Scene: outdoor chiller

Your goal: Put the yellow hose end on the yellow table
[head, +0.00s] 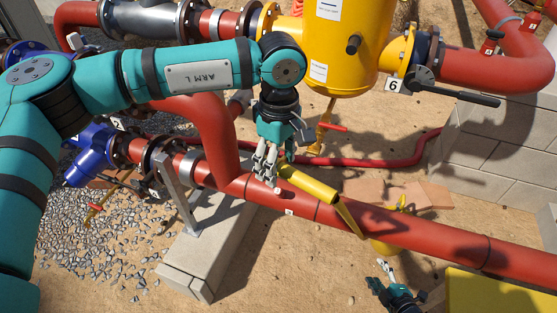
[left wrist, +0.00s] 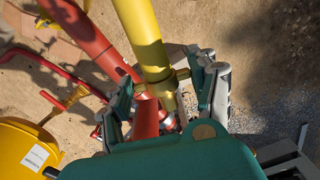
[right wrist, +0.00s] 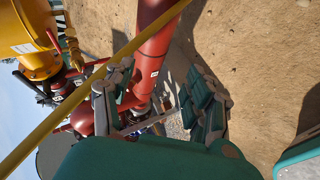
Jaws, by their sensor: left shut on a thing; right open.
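The yellow hose (head: 312,185) shows in the head view above the long red pipe, its end at my left gripper (head: 268,165). In the left wrist view, my left gripper (left wrist: 168,85) is shut around the hose end, near a collar, and the yellow hose (left wrist: 140,35) runs up out of the picture. My right gripper (head: 384,272) is open and empty, low in the head view near the yellow table (head: 500,296). In the right wrist view, the yellow hose (right wrist: 50,125) crosses diagonally beside the open right gripper (right wrist: 165,85). Only part of the table shows.
The long red pipe (head: 395,232) runs between my left gripper and the table. A yellow tank (head: 345,45) with red pipes stands behind. A block wall (head: 490,150) is at the right. A concrete plinth (head: 212,245) lies under the pipe. Sandy ground is open in front.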

